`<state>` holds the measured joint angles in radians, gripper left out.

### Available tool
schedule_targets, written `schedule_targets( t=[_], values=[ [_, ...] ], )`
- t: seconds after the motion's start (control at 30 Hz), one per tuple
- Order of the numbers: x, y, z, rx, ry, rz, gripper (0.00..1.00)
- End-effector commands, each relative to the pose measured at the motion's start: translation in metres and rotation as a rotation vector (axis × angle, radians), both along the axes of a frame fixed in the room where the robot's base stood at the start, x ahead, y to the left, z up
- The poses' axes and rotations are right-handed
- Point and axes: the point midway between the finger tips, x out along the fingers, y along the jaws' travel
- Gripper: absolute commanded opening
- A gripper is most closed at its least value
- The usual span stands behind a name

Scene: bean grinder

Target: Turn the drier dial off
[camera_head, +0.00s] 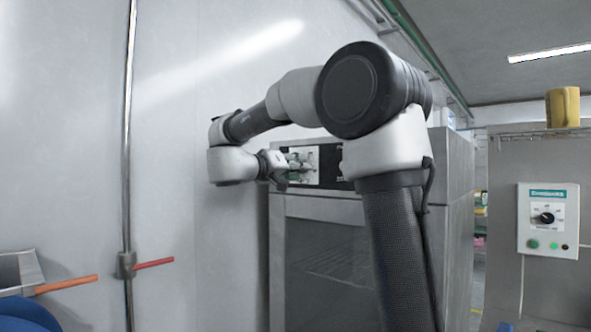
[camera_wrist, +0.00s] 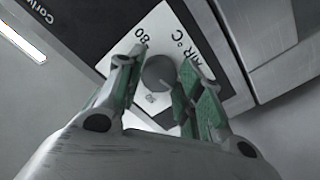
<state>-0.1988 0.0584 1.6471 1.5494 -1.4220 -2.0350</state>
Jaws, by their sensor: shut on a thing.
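The drier (camera_head: 322,262) is a grey metal cabinet with a dark glass door and a control panel (camera_head: 330,160) above it. In the wrist view, the round grey dial (camera_wrist: 158,74) sits on a white label (camera_wrist: 180,32) marked "AIR °C", with 80 and 50 readable. My gripper (camera_head: 287,166) is at the panel. In the wrist view its green-padded fingers (camera_wrist: 166,66) stand on either side of the dial, shut on it. The dial's pointer setting cannot be made out. In the head view my gripper and arm hide the dial and part of the panel.
A white control box (camera_head: 548,220) with a black knob and buttons hangs at the right. A yellow container (camera_head: 563,107) stands above it. A vertical pipe (camera_head: 127,150) with a red handle (camera_head: 153,263) runs along the left wall. An orange handle (camera_head: 66,284) is at lower left.

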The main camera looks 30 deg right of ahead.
Motion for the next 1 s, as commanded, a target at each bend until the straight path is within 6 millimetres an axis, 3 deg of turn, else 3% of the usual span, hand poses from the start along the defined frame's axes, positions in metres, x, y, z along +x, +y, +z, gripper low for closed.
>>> schedule_targets(
  t=[0.73,0.77,0.8,0.87,1.0],
  values=[
    [-0.0007,0.0,-0.0026,-0.026,0.087,-0.003,0.12],
    [-0.0007,0.0,-0.0026,-0.026,0.087,-0.003,0.4],
    [-0.0007,0.0,-0.0026,-0.026,0.087,-0.003,0.47],
    [-0.0006,0.0,-0.0023,-0.027,0.087,-0.002,0.58],
    [-0.0005,-0.0001,-0.0013,-0.028,0.085,-0.001,0.58]
  ],
)
